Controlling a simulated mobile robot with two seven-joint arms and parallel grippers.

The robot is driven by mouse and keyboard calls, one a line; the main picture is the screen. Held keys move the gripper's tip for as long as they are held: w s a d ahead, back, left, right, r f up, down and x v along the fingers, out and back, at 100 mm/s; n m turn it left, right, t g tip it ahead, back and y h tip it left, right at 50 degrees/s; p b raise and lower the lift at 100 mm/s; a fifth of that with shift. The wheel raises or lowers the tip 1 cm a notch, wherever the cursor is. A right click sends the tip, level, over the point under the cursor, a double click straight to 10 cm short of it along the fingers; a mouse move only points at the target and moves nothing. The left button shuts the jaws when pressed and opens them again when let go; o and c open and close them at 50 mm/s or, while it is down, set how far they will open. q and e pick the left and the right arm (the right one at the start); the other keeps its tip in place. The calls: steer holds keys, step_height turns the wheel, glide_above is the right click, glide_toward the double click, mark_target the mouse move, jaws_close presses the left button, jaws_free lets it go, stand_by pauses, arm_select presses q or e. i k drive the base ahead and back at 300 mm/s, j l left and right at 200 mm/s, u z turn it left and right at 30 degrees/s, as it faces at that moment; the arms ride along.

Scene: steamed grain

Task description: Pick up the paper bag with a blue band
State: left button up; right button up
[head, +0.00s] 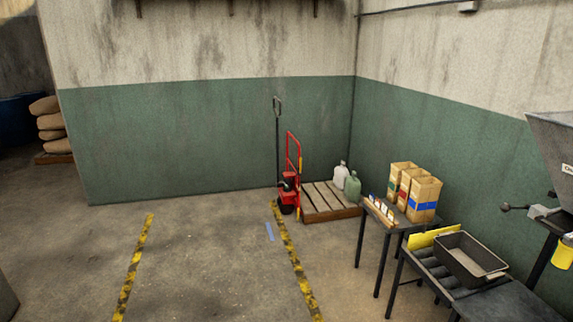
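The paper bag with a blue band (423,200) stands upright on a small dark table (387,226) at the right, against the green wall. It is the nearest of three brown paper bags in a row. Behind it stand a bag with a red band (405,188) and a bag with a green band (396,178). The bags are close together and the nearer ones partly cover those behind. Neither of my grippers shows in the head view.
A card rack (379,210) sits left of the bags. A roller bench with a black bin (465,263) stands nearer. A red pallet jack (291,170) and a pallet with two jugs (345,212) are behind. The floor (210,260) at centre-left is clear.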

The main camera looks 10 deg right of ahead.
mark_target(423, 202)
steer(key=i+z, duration=0.15)
steer(key=i, duration=0.35)
steer(key=i+j+z, duration=0.15)
steer(key=i, duration=0.35)
steer(key=i+j+z, duration=0.15)
steer(key=i, duration=0.35)
steer(key=i+j+z, duration=0.15)
steer(key=i+z, duration=0.2)
steer(key=i+j+z, duration=0.2)
steer(key=z, duration=0.15)
steer(key=i+j+z, duration=0.5)
steer(key=j+z, duration=0.15)
steer(key=j, duration=0.2)
steer(key=i+j+z, duration=0.4)
steer(key=i+j, duration=1.15)
steer(key=j, duration=0.15)
steer(key=i+j, duration=0.25)
steer(key=i, duration=0.2)
steer(key=i+j+z, duration=0.1)
steer(key=i+j, duration=0.15)
steer(key=i, duration=0.15)
